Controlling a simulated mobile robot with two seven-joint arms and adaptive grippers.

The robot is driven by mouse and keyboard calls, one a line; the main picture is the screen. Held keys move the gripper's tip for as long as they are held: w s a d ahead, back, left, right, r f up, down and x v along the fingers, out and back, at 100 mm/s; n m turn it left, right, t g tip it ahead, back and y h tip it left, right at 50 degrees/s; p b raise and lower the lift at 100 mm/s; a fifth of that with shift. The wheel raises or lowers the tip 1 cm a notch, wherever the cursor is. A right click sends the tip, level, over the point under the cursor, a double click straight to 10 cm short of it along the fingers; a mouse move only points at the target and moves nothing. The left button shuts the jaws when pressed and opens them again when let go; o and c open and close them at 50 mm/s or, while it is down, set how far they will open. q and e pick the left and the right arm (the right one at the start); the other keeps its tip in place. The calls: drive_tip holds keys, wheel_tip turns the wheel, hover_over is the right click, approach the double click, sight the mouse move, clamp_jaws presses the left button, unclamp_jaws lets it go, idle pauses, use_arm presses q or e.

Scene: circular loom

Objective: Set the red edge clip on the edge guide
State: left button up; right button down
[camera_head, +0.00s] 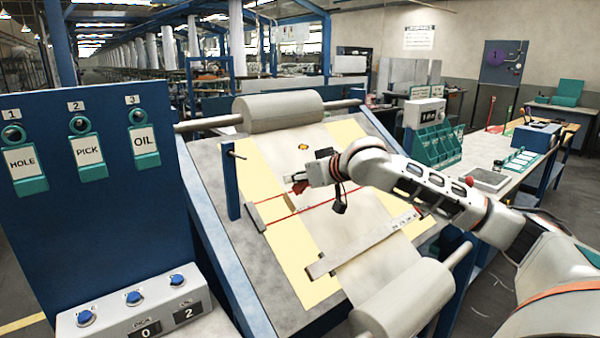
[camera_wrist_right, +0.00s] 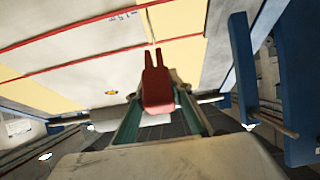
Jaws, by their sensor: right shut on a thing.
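The red edge clip (camera_wrist_right: 157,88) is forked, its two prongs pointing up in the right wrist view. My right gripper (camera_wrist_right: 158,108) is shut on its wide end between green fingers. In the head view the red clip (camera_head: 300,187) shows small at the tip of my right gripper (camera_head: 298,183), over the left part of the sloped board. A blue upright with a thin rod (camera_head: 232,180) stands left of the gripper, apart from the clip. I cannot tell for certain which part is the edge guide. My left gripper is not in view.
Pale cloth (camera_head: 325,215) runs down the board between two rollers, with red lines across it. A flat grey bar (camera_head: 365,244) crosses it lower down. A blue panel (camera_head: 95,225) with labelled hooks stands at left. A side bench with green bins (camera_head: 435,145) is at right.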

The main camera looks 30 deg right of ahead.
drive_tip(key=shift+w+a+f, duration=0.1)
drive_tip(key=shift+w+f, duration=0.75)
drive_tip(key=shift+f, duration=0.3)
drive_tip(key=shift+w+f, duration=0.15)
drive_tip(key=shift+f, duration=0.1)
drive_tip(key=shift+w+f, duration=0.2)
drive_tip(key=shift+f, duration=0.1)
drive_tip(key=shift+w+f, duration=0.35)
drive_tip(key=shift+f, duration=0.15)
drive_tip(key=shift+w+f, duration=0.2)
drive_tip(key=shift+f, duration=0.05)
drive_tip(key=shift+w+f, duration=0.2)
drive_tip(key=shift+f, duration=0.1)
drive_tip(key=shift+w+a+f, duration=0.1)
drive_tip(key=c, duration=1.7)
unclamp_jaws()
